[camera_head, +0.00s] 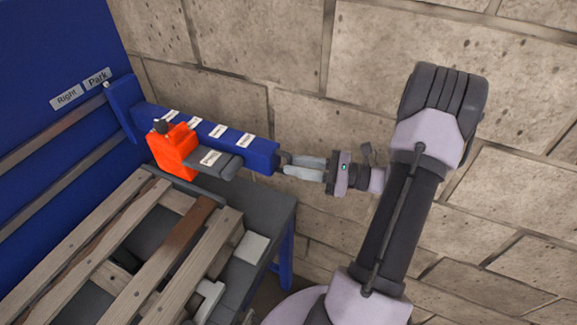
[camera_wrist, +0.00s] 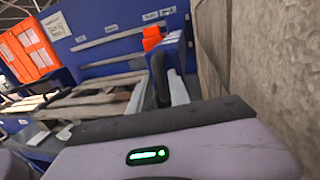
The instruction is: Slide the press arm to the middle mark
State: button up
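The press arm (camera_head: 262,155) is a blue beam that juts out from the blue frame, with several small white labels along its top. An orange block (camera_head: 172,151) with a dark grey labelled piece sits on its side. The beam's root is by the wall label "Park" (camera_head: 97,77), to the right of the label "Right" (camera_head: 66,97). My gripper (camera_head: 290,165) is at the beam's free end, by a small dark part there. Whether its fingers hold that part is unclear. In the wrist view the beam (camera_wrist: 174,47) stands just beyond the fingers (camera_wrist: 167,88).
A wooden pallet (camera_head: 118,245) lies on the grey table below the beam. Rails (camera_head: 55,135) run along the blue frame. Several labels (camera_wrist: 112,27) line the frame in the wrist view. A stone wall (camera_head: 245,55) is close behind and right. Orange panels (camera_wrist: 35,45) stand far left.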

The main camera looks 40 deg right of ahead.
jog(key=shift+x, duration=1.05)
grip_shut()
dwell(0.6)
